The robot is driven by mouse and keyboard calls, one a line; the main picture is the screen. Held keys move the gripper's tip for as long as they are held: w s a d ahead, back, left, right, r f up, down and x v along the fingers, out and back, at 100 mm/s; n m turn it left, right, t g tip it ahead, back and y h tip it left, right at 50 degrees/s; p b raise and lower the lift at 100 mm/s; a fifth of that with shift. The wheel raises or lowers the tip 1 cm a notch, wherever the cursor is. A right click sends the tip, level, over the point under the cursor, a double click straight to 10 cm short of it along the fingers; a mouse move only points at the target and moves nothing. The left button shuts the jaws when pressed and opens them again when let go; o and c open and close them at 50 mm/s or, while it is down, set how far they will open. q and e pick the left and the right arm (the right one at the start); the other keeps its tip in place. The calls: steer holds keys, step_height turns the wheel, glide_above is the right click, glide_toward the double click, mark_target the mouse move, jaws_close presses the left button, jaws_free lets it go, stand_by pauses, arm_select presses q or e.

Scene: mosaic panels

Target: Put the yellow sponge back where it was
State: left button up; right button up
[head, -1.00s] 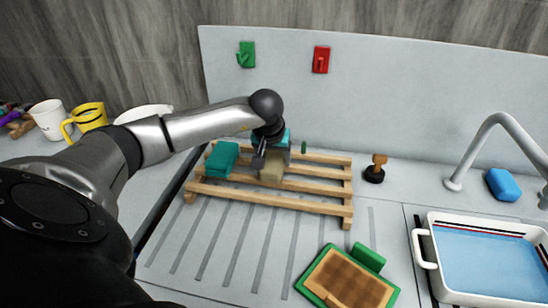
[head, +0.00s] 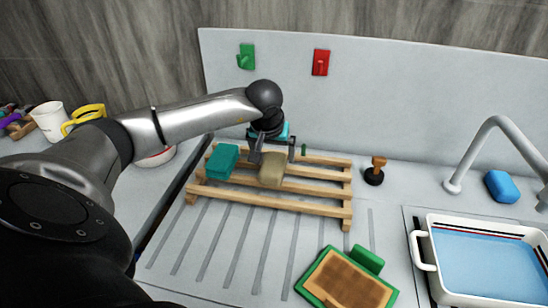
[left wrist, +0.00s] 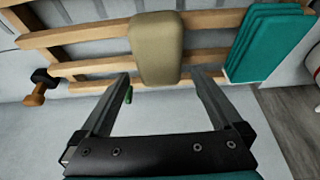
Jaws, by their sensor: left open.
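The sponge (head: 271,170) looks dull yellow-beige and lies on the slats of a wooden rack (head: 300,206). In the left wrist view the sponge (left wrist: 157,47) sits across the slats, ahead of and between the fingertips. My left gripper (head: 273,152) is open and empty just behind and above the sponge. In the left wrist view its fingers (left wrist: 163,76) are spread wide, and the sponge appears clear of both. My right gripper is not in view.
A teal stack (head: 222,161) lies on the rack left of the sponge. A wooden-handled stamp-like tool (head: 375,170) stands right of the rack. A green-framed brown panel (head: 348,284) lies in front. A white basin (head: 423,246) with blue inside and a blue block (head: 502,186) are at right.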

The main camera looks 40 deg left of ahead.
arm_select(q)
steer(key=v, duration=0.9)
